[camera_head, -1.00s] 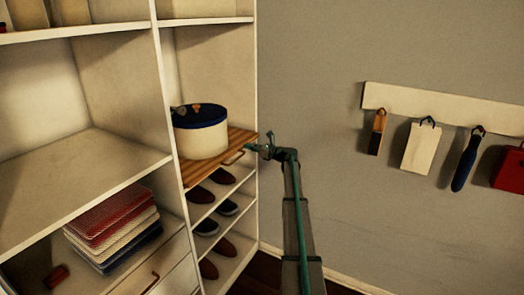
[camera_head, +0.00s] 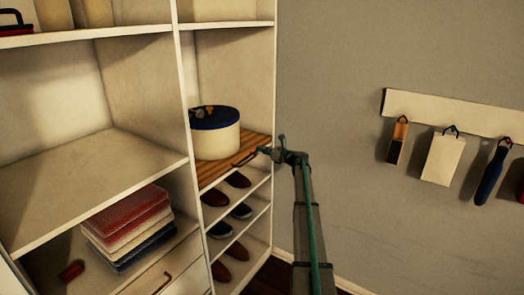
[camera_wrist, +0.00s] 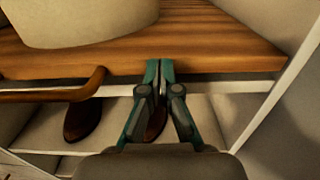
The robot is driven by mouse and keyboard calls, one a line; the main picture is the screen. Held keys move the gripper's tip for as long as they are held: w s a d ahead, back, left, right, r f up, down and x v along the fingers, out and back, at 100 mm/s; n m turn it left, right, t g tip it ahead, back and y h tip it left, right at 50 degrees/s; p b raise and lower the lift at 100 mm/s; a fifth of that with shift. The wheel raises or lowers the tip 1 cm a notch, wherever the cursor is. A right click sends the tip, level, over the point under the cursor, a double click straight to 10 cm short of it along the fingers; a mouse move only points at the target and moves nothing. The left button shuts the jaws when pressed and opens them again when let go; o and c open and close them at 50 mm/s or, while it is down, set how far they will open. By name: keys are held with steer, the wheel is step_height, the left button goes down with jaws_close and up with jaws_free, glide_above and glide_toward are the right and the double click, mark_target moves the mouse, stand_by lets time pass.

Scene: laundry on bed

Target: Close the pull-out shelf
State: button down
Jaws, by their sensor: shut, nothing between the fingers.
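The wooden pull-out shelf (camera_head: 217,171) is in the right-hand section of the white closet, above the shoe shelves. A bronze bar handle (camera_head: 245,158) is on its front edge. A cream round box with a blue lid (camera_head: 215,133) stands on the shelf. My gripper (camera_head: 262,150) is shut and empty at the front edge, right of the handle. In the wrist view its fingertips (camera_wrist: 160,64) overlap the shelf's front face (camera_wrist: 215,64), with the handle (camera_wrist: 60,90) at left. I cannot tell whether they touch it.
Several shoes (camera_head: 238,180) sit on racks below. Folded cloths (camera_head: 128,226) lie on a shelf at left, above a drawer with a handle (camera_head: 162,283). A hook rail (camera_head: 455,112) with hanging items is on the grey wall at right.

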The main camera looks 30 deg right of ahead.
steer(key=b+v, duration=0.2)
steer(key=v, duration=1.2)
